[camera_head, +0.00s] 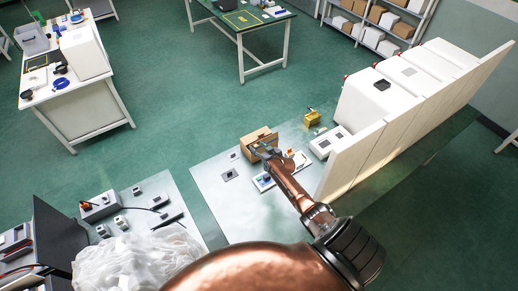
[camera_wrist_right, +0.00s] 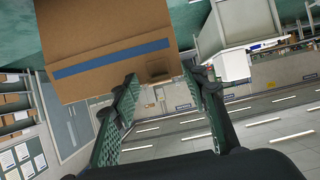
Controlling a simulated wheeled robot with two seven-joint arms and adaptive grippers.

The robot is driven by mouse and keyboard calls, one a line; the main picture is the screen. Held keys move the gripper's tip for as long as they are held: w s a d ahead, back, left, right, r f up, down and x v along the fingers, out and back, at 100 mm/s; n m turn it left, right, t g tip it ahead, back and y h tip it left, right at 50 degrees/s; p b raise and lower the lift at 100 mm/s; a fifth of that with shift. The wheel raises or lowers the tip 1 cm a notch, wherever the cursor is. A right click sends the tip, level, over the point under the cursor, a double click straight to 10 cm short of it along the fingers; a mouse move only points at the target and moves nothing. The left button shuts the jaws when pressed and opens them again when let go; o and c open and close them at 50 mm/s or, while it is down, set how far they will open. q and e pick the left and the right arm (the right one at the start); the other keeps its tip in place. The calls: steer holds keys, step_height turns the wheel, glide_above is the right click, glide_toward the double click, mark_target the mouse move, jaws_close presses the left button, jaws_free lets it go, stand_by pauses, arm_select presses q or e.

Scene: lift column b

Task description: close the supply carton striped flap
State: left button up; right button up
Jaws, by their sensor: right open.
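The brown supply carton (camera_head: 254,136) stands on the grey metal table, partly hidden by my right gripper (camera_head: 266,151). In the right wrist view, a large brown cardboard panel with a blue stripe (camera_wrist_right: 112,58) fills the upper left. My open right gripper (camera_wrist_right: 160,76) has its two green-padded fingers spread at the panel's lower edge. A small square patch shows on the panel between the fingertips. I cannot tell whether a finger touches the cardboard. Nothing is visibly held. My left gripper is not in view.
The grey table (camera_head: 212,190) has bare room left of the carton. A white tray with small items (camera_head: 264,183) lies in front of it. A yellow item (camera_head: 312,118) and a white box (camera_head: 328,143) are to the right, before tall white panels (camera_head: 352,160).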

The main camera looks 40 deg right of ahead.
steer(key=v, duration=1.2)
